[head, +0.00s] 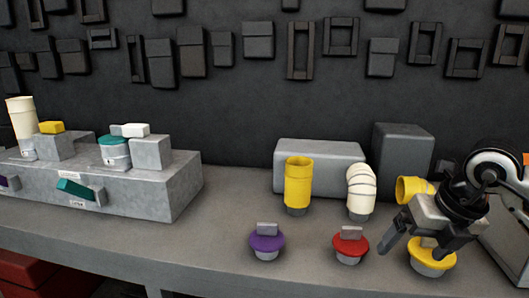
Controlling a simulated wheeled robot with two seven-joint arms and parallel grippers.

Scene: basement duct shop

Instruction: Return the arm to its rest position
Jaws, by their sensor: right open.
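My right gripper (424,240) comes in from the right edge. It is open, with its dark fingers apart over and in front of a yellow-capped fitting (433,259) on the bench. It partly hides this fitting and the yellow elbow (412,188) behind it. I cannot tell whether the fingers touch the fitting. Nothing shows held between them. My left gripper is not in view.
The grey bench (220,230) holds a purple cap (266,246), a red cap (350,246), a yellow duct (298,182) and a white elbow (361,190). Grey blocks (320,158) stand behind. A stepped metal block (150,190) with fittings is at left. Bare bench lies between.

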